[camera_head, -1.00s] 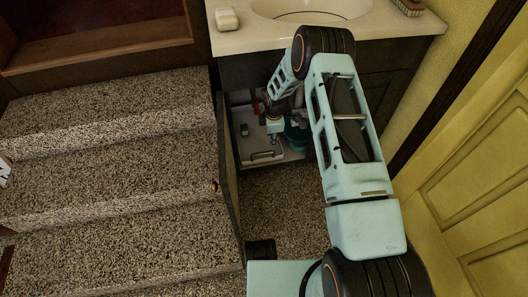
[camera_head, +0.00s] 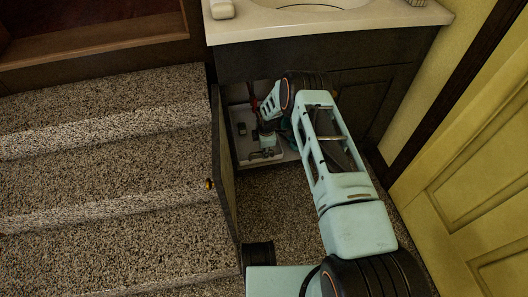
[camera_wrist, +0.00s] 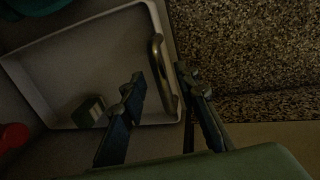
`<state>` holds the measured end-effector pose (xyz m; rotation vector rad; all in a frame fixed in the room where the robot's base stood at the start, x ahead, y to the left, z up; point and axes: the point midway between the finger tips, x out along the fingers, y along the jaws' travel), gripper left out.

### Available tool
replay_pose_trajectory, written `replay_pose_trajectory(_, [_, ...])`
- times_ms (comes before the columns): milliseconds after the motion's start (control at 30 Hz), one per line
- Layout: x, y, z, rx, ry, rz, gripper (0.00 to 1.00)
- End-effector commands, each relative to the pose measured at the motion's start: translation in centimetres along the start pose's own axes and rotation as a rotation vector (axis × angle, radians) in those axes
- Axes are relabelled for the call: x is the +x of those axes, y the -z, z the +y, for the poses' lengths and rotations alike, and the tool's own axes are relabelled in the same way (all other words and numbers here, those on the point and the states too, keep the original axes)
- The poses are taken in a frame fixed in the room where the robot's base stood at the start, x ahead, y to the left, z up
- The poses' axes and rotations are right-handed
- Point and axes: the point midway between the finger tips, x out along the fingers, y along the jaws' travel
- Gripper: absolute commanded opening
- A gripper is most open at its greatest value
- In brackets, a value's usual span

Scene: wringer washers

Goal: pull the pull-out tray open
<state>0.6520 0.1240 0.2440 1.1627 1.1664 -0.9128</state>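The pull-out tray (camera_head: 238,117) is pale and shallow, inside the open cabinet under the sink. It also fills the left of the wrist view (camera_wrist: 60,58). Its metal bar handle (camera_wrist: 160,70) sits on the front wall of the tray. My gripper (camera_wrist: 160,75) is open, with one dark finger over the tray's inside and the other outside the front wall. The handle lies between the fingers, with visible gaps; I cannot tell whether either touches it.
The open cabinet door (camera_head: 225,165) stands left of the tray, beside carpeted stairs (camera_head: 110,165). A small dark box (camera_wrist: 90,110) lies in the tray. Speckled carpet (camera_head: 280,205) in front of the tray is clear. A yellow door (camera_head: 475,190) is at right.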

Motion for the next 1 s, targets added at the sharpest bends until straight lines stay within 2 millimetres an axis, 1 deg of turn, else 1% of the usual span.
replay_pose_trajectory(267, [0.17, 0.03, -0.01, 0.000, 0.000, 0.000, 0.29])
replay_pose_trajectory(367, [0.16, 0.03, -0.01, 0.000, 0.000, 0.000, 0.20])
replay_pose_trajectory(533, [0.16, 0.02, -0.01, 0.000, 0.000, 0.000, 0.01])
replay_pose_trajectory(567, [0.15, 0.02, -0.01, 0.000, 0.000, 0.000, 0.00])
replay_pose_trajectory(1000, [0.01, 0.01, -0.27, 0.000, 0.002, 0.000, 0.00])
